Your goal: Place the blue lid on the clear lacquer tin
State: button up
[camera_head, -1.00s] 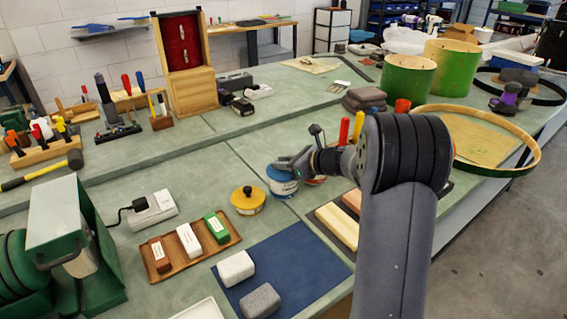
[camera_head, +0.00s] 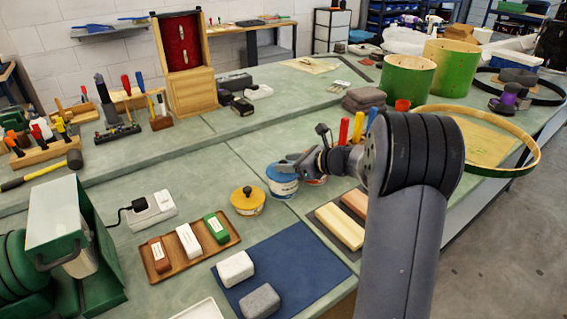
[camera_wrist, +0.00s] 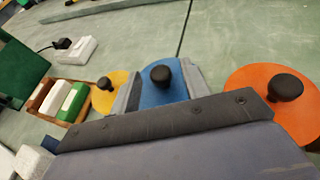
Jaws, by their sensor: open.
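The blue lid (camera_wrist: 155,94) with its black knob shows in the wrist view between the fingers of my gripper (camera_wrist: 163,82). The fingers are open, one on each side of it; whether they touch it I cannot tell. In the head view my gripper (camera_head: 288,166) is over a tin with a pale label and blue colouring (camera_head: 283,187). My fingers partly hide its top, and I cannot read the label. A yellow-lidded tin (camera_head: 247,201) stands to its left. An orange lid (camera_wrist: 270,97) with a black knob lies to its right in the wrist view.
A wooden tray (camera_head: 179,267) with several labelled blocks and a blue mat (camera_head: 300,262) with two blocks are in front. Wooden blocks (camera_head: 338,227) lie to the right of the mat. A white power box (camera_head: 153,210) sits left of the tins.

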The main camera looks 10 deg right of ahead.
jog(key=v, duration=1)
